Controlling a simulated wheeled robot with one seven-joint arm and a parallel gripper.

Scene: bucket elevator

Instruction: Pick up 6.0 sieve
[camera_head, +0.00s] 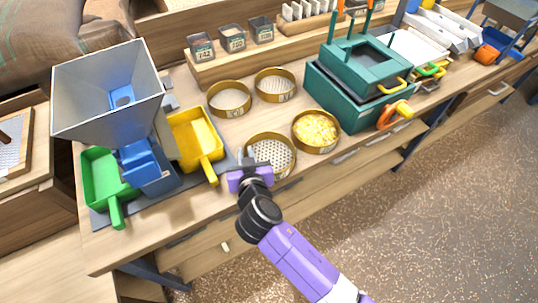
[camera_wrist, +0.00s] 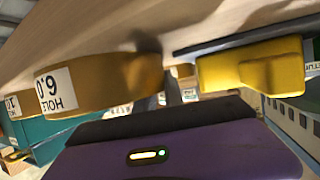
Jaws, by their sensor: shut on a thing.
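The 6.0 sieve (camera_head: 271,152), a round brass-coloured ring with a perforated plate, is near the table's front edge in the head view. Its wall, with an upside-down "6.0 HOLE" label, fills the left of the wrist view (camera_wrist: 112,84). My gripper (camera_head: 243,160) is at the sieve's left side, shut on its wall. The fingertips (camera_wrist: 172,92) show only partly in the wrist view, so the exact contact is hidden. The sieve looks level, and I cannot tell whether it is clear of the table.
A sieve of yellow pieces (camera_head: 316,131) stands close to the right. Two more sieves (camera_head: 230,98) (camera_head: 275,84) stand behind. A yellow scoop bin (camera_head: 196,139) and a grey hopper (camera_head: 108,92) are to the left. A green press (camera_head: 362,80) is at the right.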

